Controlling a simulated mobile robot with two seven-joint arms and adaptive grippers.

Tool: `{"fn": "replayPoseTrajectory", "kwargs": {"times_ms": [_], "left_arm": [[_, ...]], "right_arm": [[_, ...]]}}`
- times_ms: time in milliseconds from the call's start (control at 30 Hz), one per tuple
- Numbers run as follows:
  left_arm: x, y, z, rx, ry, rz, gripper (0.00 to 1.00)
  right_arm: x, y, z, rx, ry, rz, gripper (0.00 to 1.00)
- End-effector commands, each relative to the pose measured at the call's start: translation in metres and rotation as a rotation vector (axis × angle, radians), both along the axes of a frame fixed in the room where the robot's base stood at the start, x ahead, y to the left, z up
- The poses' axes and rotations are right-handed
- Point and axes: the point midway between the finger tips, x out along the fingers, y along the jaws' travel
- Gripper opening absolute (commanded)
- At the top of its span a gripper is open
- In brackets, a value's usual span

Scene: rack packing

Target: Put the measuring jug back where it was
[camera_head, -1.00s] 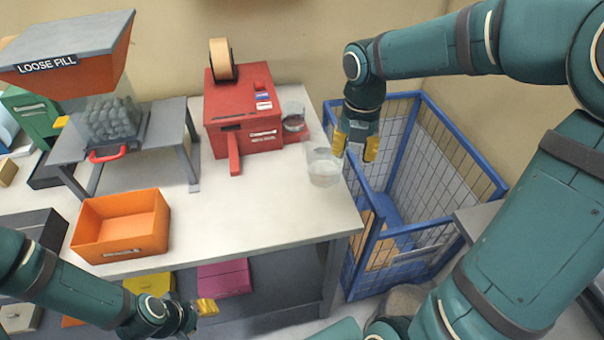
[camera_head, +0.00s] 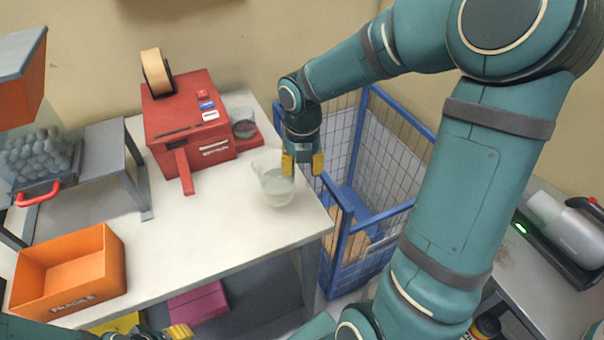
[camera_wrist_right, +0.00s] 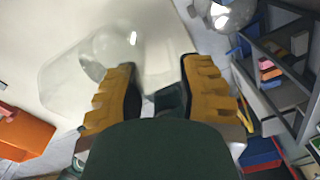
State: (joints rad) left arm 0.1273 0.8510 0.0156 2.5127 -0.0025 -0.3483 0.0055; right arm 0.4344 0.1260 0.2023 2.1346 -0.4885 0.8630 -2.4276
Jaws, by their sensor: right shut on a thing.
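The measuring jug (camera_head: 274,187) is clear, with a little pale liquid in it. It shows at the right end of the white bench, and I cannot tell whether its base touches the top. My right gripper (camera_head: 303,165) is shut on the jug at its right side, where the handle is. In the right wrist view the clear jug (camera_wrist_right: 85,70) lies beyond the fingers (camera_wrist_right: 160,90), and its handle is hard to make out between them. My left gripper (camera_head: 178,331) only partly shows at the bottom edge, and its opening is unclear.
A blue wire cage (camera_head: 350,230) stands right of the bench. A grey side table (camera_head: 560,290) carries a device.

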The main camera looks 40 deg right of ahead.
Motion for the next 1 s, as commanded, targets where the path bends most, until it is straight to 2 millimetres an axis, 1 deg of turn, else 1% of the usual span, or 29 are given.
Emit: {"fn": "replayPoseTrajectory", "kwargs": {"times_ms": [33, 100, 467, 500, 533, 567, 867, 1000], "left_arm": [[0.001, 0.0, -0.005, 0.0, -0.002, 0.001, 0.47], [0.001, 0.0, -0.007, 0.0, -0.003, 0.0, 0.47], [0.002, 0.0, -0.006, 0.001, -0.004, 0.0, 0.47], [0.002, 0.0, -0.007, 0.0, -0.004, 0.001, 0.47], [0.002, 0.0, -0.006, 0.0, -0.004, 0.001, 0.47], [0.002, 0.0, -0.006, 0.0, -0.004, 0.001, 0.47], [0.002, 0.0, -0.006, 0.0, -0.004, 0.001, 0.47], [0.001, 0.0, -0.003, 0.0, -0.003, 0.001, 0.47]], "right_arm": [[0.0, 0.0, -0.011, 0.0, 0.001, 0.0, 0.0], [0.0, 0.0, -0.017, -0.001, -0.001, -0.001, 0.0], [0.0, 0.0, -0.019, -0.001, -0.001, -0.001, 0.0], [0.0, 0.0, -0.02, 0.0, 0.0, -0.001, 0.45], [0.0, 0.0, -0.02, 0.0, 0.0, -0.001, 0.56], [0.0, 0.0, -0.019, 0.0, 0.0, -0.001, 0.63], [0.0, 0.0, -0.019, -0.001, -0.001, -0.001, 0.63], [0.001, -0.001, -0.009, -0.002, -0.004, -0.001, 0.63]]}}
